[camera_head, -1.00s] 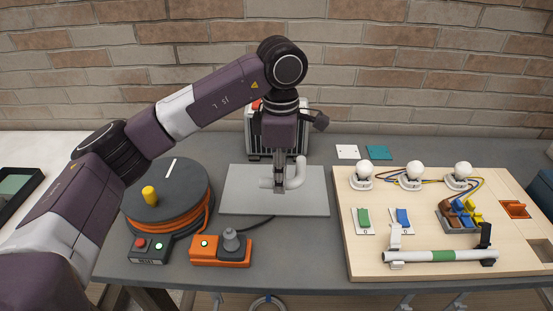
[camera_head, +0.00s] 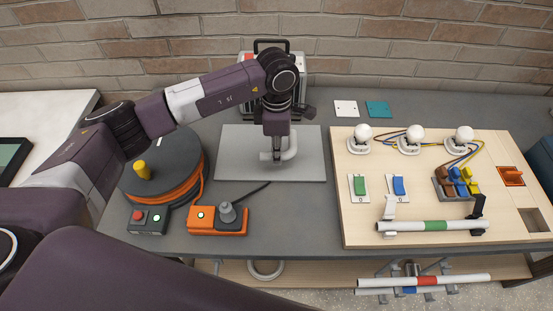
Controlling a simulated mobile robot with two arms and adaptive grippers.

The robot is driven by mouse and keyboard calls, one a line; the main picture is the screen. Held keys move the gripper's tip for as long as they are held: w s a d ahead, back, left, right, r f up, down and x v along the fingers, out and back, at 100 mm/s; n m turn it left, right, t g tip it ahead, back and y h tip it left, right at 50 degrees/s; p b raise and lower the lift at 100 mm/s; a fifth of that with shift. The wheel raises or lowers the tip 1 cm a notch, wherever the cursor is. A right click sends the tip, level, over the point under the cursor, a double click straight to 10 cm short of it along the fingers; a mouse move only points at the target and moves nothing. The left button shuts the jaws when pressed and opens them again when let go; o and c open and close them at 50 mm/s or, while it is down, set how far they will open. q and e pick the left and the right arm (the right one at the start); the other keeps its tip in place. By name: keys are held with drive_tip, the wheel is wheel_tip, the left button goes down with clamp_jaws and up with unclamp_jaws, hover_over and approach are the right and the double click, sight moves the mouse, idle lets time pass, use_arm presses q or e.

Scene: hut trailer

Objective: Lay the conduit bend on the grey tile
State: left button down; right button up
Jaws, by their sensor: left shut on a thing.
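The conduit bend (camera_head: 291,147) is a pale grey curved pipe near the middle of the head view. My left gripper (camera_head: 276,154) points down and is shut on it, with the fingers hiding part of its length. The grey tile (camera_head: 235,166) is a flat light-grey plate on the bench. The bend shows wholly within the tile's outline, at or very close to its surface; I cannot tell whether it touches. My right gripper is not in view.
An orange cable reel (camera_head: 180,188) stands left of the tile. An orange control box (camera_head: 217,220) and a dark button box (camera_head: 148,219) sit in front. A wooden board (camera_head: 360,230) with bulbs and switches lies right. A framed unit stands behind my left gripper.

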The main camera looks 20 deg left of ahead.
sight(277, 173)
use_arm(q)
wheel_tip(277, 173, down, 6)
drive_tip(key=shift+f+p, duration=0.2)
drive_tip(key=shift+p, duration=0.65)
drive_tip(key=shift+f+b, duration=0.2)
drive_tip(key=shift+b, duration=0.1)
drive_tip(key=c, duration=1.8)
unclamp_jaws()
drive_tip(key=shift+r, duration=0.1)
